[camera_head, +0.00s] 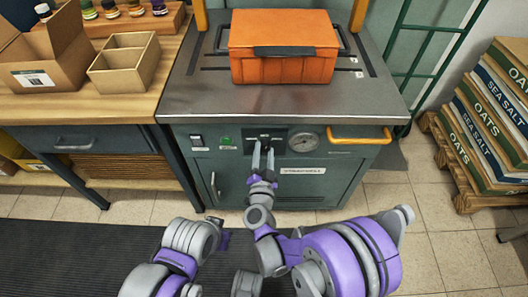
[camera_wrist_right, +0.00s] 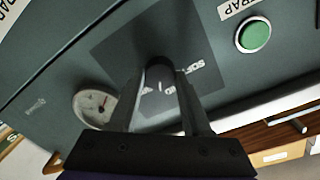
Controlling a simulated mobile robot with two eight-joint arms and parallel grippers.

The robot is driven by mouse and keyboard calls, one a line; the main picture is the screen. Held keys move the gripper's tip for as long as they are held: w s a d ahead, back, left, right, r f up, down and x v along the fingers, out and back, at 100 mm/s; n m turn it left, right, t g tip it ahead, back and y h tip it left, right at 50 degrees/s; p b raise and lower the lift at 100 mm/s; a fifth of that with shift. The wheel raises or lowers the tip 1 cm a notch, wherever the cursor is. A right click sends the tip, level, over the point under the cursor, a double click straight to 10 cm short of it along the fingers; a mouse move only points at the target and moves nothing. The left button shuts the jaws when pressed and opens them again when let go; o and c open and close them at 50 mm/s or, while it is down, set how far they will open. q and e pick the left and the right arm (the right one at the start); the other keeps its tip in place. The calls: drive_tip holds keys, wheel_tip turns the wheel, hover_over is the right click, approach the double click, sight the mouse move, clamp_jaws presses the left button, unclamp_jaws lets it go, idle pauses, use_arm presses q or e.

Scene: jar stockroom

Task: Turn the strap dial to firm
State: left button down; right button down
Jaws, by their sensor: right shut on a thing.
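The strap dial (camera_wrist_right: 160,72) is a dark round knob with a small white mark, on a dark label plate (camera_wrist_right: 200,35) on the machine's front. In the right wrist view the plate's lettering is rotated; "SOFT" can be made out, and other letters are partly hidden. My right gripper (camera_head: 263,148) reaches the plate in the head view, and its fingers close on either side of the dial. The dial itself is mostly hidden there. My left arm's end (camera_head: 223,241) is low in the head view, away from the machine; its fingers do not show clearly.
A green button (camera_wrist_right: 254,35), a gauge (camera_head: 305,142) and a yellow handle (camera_head: 360,135) are on the same front. An orange case (camera_head: 284,65) sits on the metal top. A wooden bench (camera_head: 90,95) stands left, and a pallet of sacks (camera_head: 500,120) right.

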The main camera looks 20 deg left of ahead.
drive_tip(key=m, duration=0.6)
drive_tip(key=shift+m, duration=0.3)
idle(0.4)
drive_tip(key=shift+c, duration=1.8)
unclamp_jaws()
drive_tip(key=v, duration=1)
drive_tip(key=shift+s+d+p, duration=0.15)
drive_tip(key=shift+s+p, duration=0.2)
drive_tip(key=shift+p, duration=0.1)
drive_tip(key=shift+r, duration=0.25)
